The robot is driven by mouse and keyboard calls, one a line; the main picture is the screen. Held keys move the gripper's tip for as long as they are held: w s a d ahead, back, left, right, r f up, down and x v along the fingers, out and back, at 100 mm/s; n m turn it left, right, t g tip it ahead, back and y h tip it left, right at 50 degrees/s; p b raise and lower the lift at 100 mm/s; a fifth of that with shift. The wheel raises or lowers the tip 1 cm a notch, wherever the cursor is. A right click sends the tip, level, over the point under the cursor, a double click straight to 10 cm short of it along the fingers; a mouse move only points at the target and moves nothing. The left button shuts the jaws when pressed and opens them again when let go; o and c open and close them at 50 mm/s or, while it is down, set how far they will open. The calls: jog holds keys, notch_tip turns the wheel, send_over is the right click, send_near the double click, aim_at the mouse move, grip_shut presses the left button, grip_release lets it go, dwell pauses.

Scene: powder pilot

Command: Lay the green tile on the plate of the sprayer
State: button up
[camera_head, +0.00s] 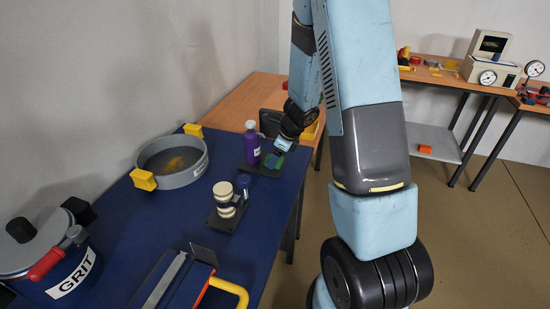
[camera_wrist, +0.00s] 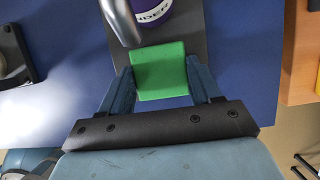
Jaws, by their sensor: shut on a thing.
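The green tile (camera_wrist: 158,72) is between the two fingers of my gripper (camera_wrist: 160,82) in the wrist view. My gripper is shut on it. It also shows as a small green patch at my gripper (camera_head: 274,158) in the head view. The sprayer has a purple bottle (camera_head: 251,149) with a white label, and it stands at the far right of the blue table. Its dark plate (camera_wrist: 193,28) lies under the tile in the wrist view, with a silver nozzle (camera_wrist: 121,22) close to the tile's upper left. I cannot tell whether the tile touches the plate.
A grey sieve pan (camera_head: 188,181) with yellow handles stands left of the sprayer. A cream-coloured device (camera_head: 226,200) on a dark base is nearer. A pot labelled GRIT (camera_head: 65,285) and a yellow-handled tool (camera_head: 230,287) are at the front. The blue table (camera_head: 140,230) is bare between them.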

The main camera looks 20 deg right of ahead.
jog(key=shift+f, duration=0.25)
jog(key=o, duration=1.5)
jog(key=v, duration=1.2)
jog(key=s+a+r+n, duration=0.4)
jog(key=s+r+n, duration=0.6)
jog(key=r+n, duration=0.3)
jog(key=shift+s+d+r+n+t+h, duration=0.1)
jog(key=shift+s+r+n+t+h, duration=0.45)
jog(key=shift+s+r+n, duration=1.4)
jog(key=shift+s+a+r+n+t+h, duration=0.1)
jog(key=shift+s+r+n+t+h, duration=0.75)
jog(key=shift+s+n, duration=1.85)
jog(key=shift+s+d+r+n+t+h, duration=0.1)
jog(key=shift+s+r+n+h, duration=0.3)
jog(key=shift+s+r+n, duration=2)
jog(key=shift+s+f+m, duration=0.55)
jog(key=shift+s+m, duration=0.2)
jog(key=shift+m, duration=0.2)
